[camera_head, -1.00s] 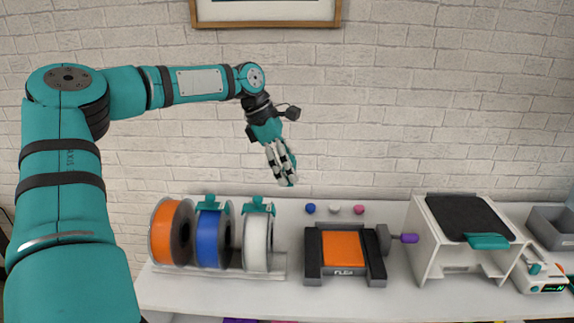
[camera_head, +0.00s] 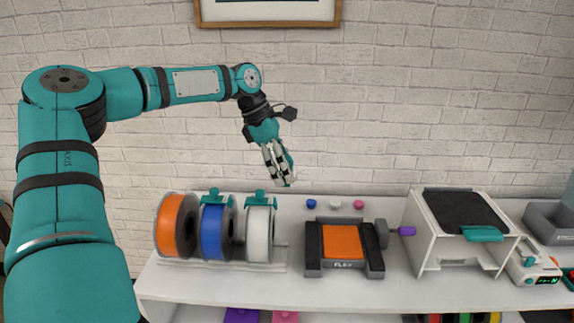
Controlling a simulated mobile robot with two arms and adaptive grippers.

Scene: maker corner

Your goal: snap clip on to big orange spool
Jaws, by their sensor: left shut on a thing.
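The big orange spool (camera_head: 171,226) stands at the left end of the spool rack, with no clip on its top. My left gripper (camera_head: 280,180) is raised in front of the wall, above and to the right of the spools. It is shut on a teal piece (camera_head: 287,160), probably the clip, mostly hidden by the fingers. The blue spool (camera_head: 212,233) and the white spool (camera_head: 258,235) stand beside the orange one. A teal clip (camera_head: 213,198) sits on top of the blue spool and another (camera_head: 261,198) on the white one. My right gripper is out of view.
Right of the rack stands a dark device with an orange plate (camera_head: 343,240) and a purple-tipped knob (camera_head: 406,231). Several small coloured pieces lie behind it. A white box with a dark lid (camera_head: 464,210) stands farther right. The air between gripper and spools is clear.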

